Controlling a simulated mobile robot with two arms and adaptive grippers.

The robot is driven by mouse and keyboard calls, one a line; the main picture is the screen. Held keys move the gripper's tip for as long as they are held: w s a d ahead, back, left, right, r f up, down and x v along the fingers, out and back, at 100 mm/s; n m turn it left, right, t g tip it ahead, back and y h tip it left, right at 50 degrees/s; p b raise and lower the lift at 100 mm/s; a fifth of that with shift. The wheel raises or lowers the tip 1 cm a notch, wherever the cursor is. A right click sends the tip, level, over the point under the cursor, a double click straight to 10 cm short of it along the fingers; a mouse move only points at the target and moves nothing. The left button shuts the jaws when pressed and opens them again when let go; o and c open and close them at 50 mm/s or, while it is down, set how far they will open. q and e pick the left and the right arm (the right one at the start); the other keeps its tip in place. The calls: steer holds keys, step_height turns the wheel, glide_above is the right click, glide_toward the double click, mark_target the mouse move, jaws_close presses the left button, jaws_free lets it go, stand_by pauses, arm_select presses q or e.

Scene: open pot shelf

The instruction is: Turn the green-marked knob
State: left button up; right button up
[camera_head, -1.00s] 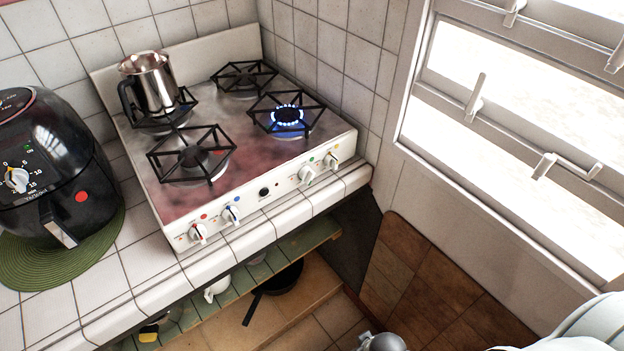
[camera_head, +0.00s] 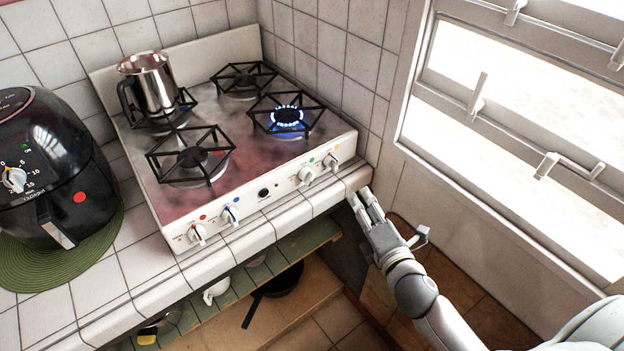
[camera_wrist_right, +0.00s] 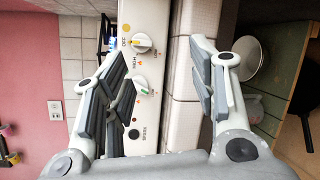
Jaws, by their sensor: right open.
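The green-marked knob (camera_head: 307,175) is a white knob on the stove's front panel, second from the right, with a green dot above it. It also shows in the right wrist view (camera_wrist_right: 142,88), between the open fingers' lines and beyond them. My right gripper (camera_head: 362,199) is open and empty by the counter's front right corner, to the right of and below the knob, apart from it. In the right wrist view its two fingers (camera_wrist_right: 160,65) are spread wide. My left gripper is not in view.
A yellow-marked knob (camera_head: 331,162) sits right beside the green-marked one. Blue-marked (camera_head: 231,215) and red-marked (camera_head: 197,233) knobs are farther left. The right front burner (camera_head: 287,118) is lit blue. A metal pot (camera_head: 150,82) stands at the back left. The window (camera_head: 520,120) is at right.

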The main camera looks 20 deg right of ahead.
mark_target(312, 180)
steer(key=w+a+n+y+p, duration=0.1)
steer(key=w+a+n+y, duration=0.1)
steer(key=w+a+n, duration=0.1)
steer(key=w+a+n+y+p, duration=0.1)
steer(key=w+a+n+y, duration=0.1)
steer(key=w+a+n, duration=0.1)
steer(key=w+a+n+y+p, duration=0.1)
steer(key=w+a+n+y, duration=0.1)
steer(key=w+n, duration=0.3)
steer(key=shift+w+a+r+n+t, duration=0.15)
steer(key=shift+a+r+n+t, duration=0.2)
steer(key=shift+n, duration=0.25)
steer(key=c, duration=1.1)
steer(key=shift+o, duration=0.2)
